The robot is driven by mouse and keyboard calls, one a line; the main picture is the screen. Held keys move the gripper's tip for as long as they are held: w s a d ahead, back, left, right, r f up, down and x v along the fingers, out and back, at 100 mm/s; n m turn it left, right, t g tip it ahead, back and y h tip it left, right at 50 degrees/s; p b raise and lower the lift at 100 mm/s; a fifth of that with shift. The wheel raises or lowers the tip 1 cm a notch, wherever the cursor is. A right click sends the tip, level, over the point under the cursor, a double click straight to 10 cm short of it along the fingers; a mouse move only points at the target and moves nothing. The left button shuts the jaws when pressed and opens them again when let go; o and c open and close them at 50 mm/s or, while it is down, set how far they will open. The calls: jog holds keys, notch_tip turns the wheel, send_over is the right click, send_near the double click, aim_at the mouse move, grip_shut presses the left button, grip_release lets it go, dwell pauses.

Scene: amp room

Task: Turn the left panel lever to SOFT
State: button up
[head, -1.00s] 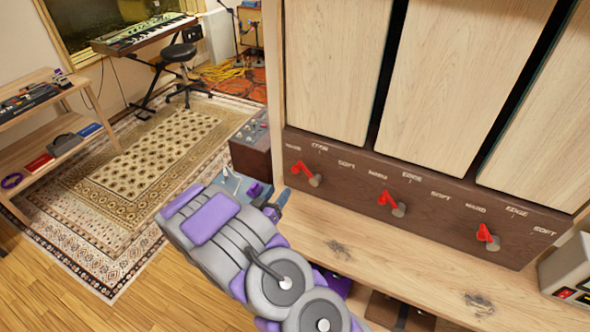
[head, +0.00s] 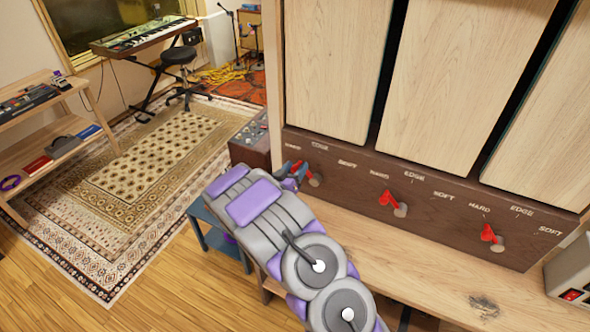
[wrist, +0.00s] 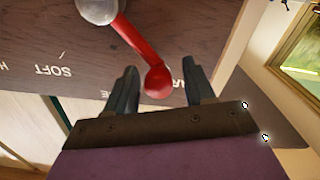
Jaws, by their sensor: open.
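The left panel lever is red on a round silver hub (head: 315,180). In the head view it points up-left toward HARD, and my gripper (head: 292,176) partly covers it. The SOFT label (head: 347,164) is to its upper right. In the wrist view the red lever (wrist: 138,50) runs from its hub (wrist: 97,8) to a round end (wrist: 158,81). My gripper (wrist: 161,72) is open, with one finger on each side of this end and visible gaps. The SOFT label (wrist: 53,71) shows upside down there.
Two more red levers, the middle one (head: 388,197) and the right one (head: 489,233), sit on the same dark wood panel (head: 440,210). A light wood ledge (head: 430,270) juts out below. A brown box with knobs (head: 252,140) stands left of the panel.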

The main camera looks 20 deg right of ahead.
jog(key=shift+w+d, duration=0.1)
jog(key=shift+d, duration=0.05)
grip_shut()
dwell(0.5)
